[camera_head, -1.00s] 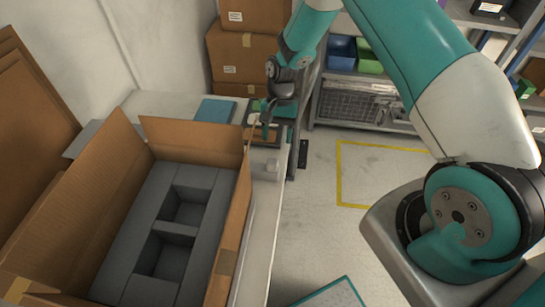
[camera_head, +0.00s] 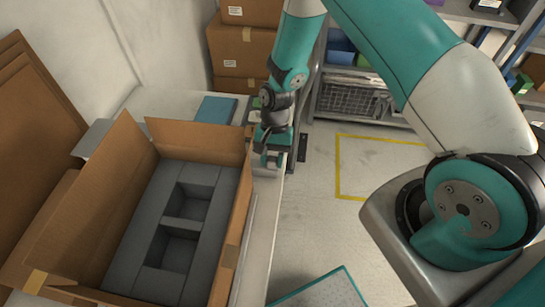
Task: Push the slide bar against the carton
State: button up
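The open brown carton (camera_head: 241,216) stands on the bench at the left, flaps raised, with a grey foam insert (camera_head: 150,205) inside. A thin pale bar (camera_head: 247,247), which looks like the slide bar, runs along the carton's right side near the bench edge. A narrow gap seems to separate them. My gripper (camera_head: 268,160) points down just beyond the carton's far right corner, low over the bench. A small pale block (camera_head: 265,171) is at its fingertips; I cannot tell whether they touch. The finger opening is too small to judge.
A blue flat box (camera_head: 216,109) lies on the bench (camera_head: 165,104) behind the carton. Stacked brown boxes (camera_head: 243,48) stand at the back. Flat cardboard (camera_head: 35,130) leans at the left. Floor with a yellow outline (camera_head: 338,165) is clear right of the bench.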

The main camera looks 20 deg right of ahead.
grip_shut()
jog(key=shift+s+a, duration=0.55)
jog(key=shift+s, duration=0.25)
jog(key=shift+s+a, duration=0.5)
jog(key=shift+s, duration=0.3)
jog(key=shift+o, duration=2.4)
grip_release()
jog(key=shift+o, duration=0.2)
jog(key=shift+w, duration=0.1)
jog(key=shift+w+d+r+b, duration=0.2)
jog(key=shift+w+r+b, duration=0.05)
jog(key=shift+r+b, duration=0.25)
jog(key=w+d+b, duration=0.1)
jog(key=w+d, duration=0.1)
jog(key=w, duration=0.1)
jog(key=w+d+b, duration=0.1)
jog(key=w+d, duration=0.1)
jog(key=w+d+b, duration=0.1)
jog(key=w, duration=0.2)
jog(key=shift+w+d+f, duration=0.1)
jog(key=shift+w+d, duration=0.25)
jog(key=shift+d, duration=0.05)
jog(key=shift+w+d+b, duration=0.3)
jog(key=shift+w+d, duration=0.05)
jog(key=shift+w, duration=0.15)
